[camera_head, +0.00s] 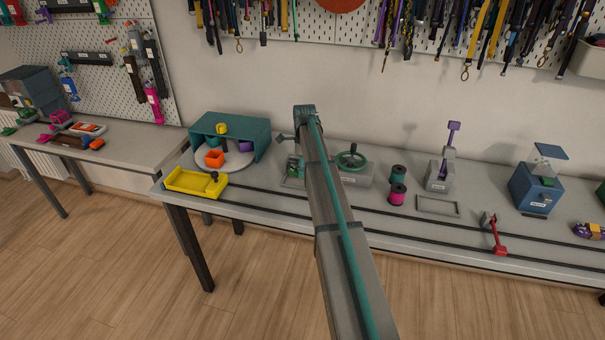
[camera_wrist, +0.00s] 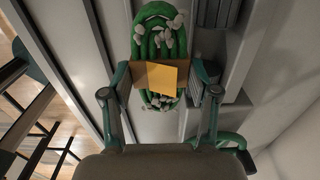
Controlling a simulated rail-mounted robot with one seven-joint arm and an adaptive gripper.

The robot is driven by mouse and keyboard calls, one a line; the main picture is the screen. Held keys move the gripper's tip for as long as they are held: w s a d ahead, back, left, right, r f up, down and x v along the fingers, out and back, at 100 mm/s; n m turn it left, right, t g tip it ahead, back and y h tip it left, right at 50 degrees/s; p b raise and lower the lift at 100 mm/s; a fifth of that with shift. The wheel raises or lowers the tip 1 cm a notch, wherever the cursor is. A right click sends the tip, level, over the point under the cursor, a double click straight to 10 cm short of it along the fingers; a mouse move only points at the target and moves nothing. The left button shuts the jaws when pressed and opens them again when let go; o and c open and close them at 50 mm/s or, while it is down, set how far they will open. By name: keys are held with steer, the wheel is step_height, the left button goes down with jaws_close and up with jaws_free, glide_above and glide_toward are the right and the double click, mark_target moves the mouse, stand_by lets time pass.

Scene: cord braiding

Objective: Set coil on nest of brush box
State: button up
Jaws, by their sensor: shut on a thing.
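A green coil (camera_wrist: 152,42) with pale grey lumps shows in the wrist view. A brown band with a yellow label crosses its middle. My gripper (camera_wrist: 161,78) is shut on the coil, one finger on each side of the band. In the head view, a small patch of green (camera_head: 293,167) shows just left of my arm, above a low grey frame on the bench; my arm hides most of this spot. I cannot tell which thing is the brush box or see its nest, nor whether the coil touches what lies under it.
A green handwheel (camera_head: 351,157) stands close to the right of my arm. On the left are a yellow tray (camera_head: 193,181) and a teal shelf (camera_head: 236,127). Dark rails (camera_head: 420,240) run along the bench front.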

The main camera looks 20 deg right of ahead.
steer(key=shift+w+a+f, duration=0.1)
steer(key=shift+w+f, duration=0.2)
steer(key=shift+w+f+p, duration=0.1)
steer(key=shift+f+p, duration=0.35)
steer(key=shift+f, duration=1.35)
steer(key=shift+f, duration=0.15)
steer(key=o, duration=1.3)
steer(key=shift+c, duration=0.2)
step_height(320, 180, up, 12)
steer(key=shift+r+b, duration=0.2)
steer(key=shift+b, duration=1)
steer(key=shift+a, duration=0.15)
